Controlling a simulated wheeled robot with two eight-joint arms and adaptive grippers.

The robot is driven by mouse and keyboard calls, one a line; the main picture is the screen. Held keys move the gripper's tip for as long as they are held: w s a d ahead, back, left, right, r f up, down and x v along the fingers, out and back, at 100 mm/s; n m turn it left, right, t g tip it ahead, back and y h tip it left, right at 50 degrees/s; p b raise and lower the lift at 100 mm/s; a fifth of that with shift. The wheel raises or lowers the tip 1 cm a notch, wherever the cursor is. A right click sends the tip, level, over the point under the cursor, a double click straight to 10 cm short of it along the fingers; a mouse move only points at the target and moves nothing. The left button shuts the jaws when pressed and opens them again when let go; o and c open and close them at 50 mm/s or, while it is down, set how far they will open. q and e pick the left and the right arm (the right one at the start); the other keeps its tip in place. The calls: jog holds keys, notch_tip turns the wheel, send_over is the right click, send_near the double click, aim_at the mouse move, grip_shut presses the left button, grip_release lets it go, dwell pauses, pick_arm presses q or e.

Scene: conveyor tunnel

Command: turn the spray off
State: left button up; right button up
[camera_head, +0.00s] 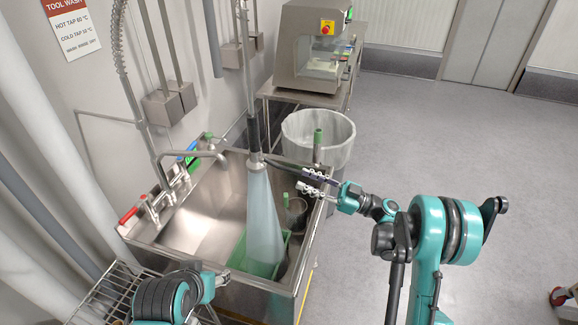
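The spray head (254,155) hangs from its hose over the steel sink (205,215). A pale cone of water (263,220) comes out of it and falls onto a green crate (240,252) in the sink; the spray is on. A dark lever (283,165) sticks out from the spray head to the right. My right gripper (308,181) is at the outer part of this lever, with its fingers apart above and below it. I cannot tell whether they touch it.
Red, blue and green taps (188,160) line the sink's wall side. A cup-like container (295,212) stands in the sink. A lined bin (330,135) and a steel machine (312,45) on a table stand behind.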

aim_at(289, 170)
jog(key=shift+n+y, duration=0.6)
jog(key=b+x, duration=0.1)
jog(key=x, duration=0.5)
jog(key=shift+w+r, duration=0.25)
jog(key=shift+c, duration=0.2)
grip_shut()
